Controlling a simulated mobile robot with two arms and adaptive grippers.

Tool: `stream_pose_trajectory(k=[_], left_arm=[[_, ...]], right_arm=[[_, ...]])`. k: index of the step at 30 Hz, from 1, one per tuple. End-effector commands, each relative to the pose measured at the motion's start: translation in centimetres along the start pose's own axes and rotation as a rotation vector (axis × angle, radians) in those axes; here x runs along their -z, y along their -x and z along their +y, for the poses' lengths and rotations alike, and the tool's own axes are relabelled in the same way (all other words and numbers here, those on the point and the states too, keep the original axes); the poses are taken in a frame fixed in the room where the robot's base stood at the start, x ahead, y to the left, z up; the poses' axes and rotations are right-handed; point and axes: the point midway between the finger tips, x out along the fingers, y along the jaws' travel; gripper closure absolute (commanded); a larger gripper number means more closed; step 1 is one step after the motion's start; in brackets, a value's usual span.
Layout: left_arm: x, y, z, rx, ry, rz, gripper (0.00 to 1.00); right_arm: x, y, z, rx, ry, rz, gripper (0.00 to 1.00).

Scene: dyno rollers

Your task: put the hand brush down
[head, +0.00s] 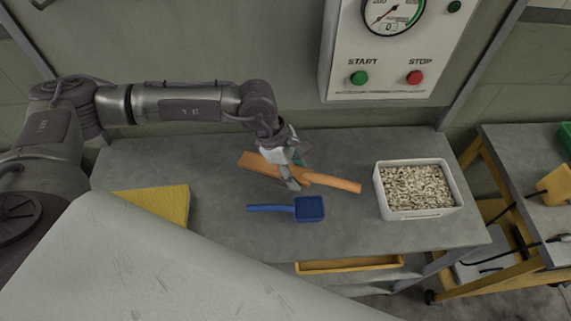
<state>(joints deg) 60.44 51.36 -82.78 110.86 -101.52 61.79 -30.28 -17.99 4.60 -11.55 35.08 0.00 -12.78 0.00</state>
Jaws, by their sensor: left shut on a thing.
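The hand brush (336,183) is orange-brown, with a wide block at the left and a narrow handle pointing right. My left gripper (290,178) is shut on it near its middle. The brush is over the back middle part of the grey table (140,162). I cannot tell whether its underside touches the table top. The gripper's fingers hide part of the brush. My right gripper is not in view.
A blue scoop (310,209) lies just in front of the brush. A white bin of pale pellets (381,190) stands to the right. A yellow cloth or pad (172,203) lies at the left. A control panel (390,90) with START and STOP buttons is behind.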

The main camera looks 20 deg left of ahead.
Motion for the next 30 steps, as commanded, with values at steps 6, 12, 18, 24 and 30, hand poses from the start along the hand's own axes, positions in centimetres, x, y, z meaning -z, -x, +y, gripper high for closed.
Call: stream_pose_trajectory(k=[6, 12, 18, 24, 30], left_arm=[[3.4, -1.0, 3.1, -0.002, 0.003, 0.000, 0.93], [4.5, -1.9, 3.9, 0.001, 0.000, 0.000, 0.93], [5.5, -4.4, 3.9, 0.001, 0.001, -0.001, 0.93], [5.8, -5.2, 3.9, -0.002, -0.001, -0.001, 0.93], [5.9, -5.5, 3.9, -0.001, -0.001, -0.001, 0.93]], right_arm=[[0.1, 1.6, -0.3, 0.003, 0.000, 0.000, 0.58], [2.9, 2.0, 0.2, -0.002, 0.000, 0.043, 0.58], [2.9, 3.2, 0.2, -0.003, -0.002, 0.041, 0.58], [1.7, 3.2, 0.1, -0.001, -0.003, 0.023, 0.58], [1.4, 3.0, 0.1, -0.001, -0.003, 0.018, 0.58]])
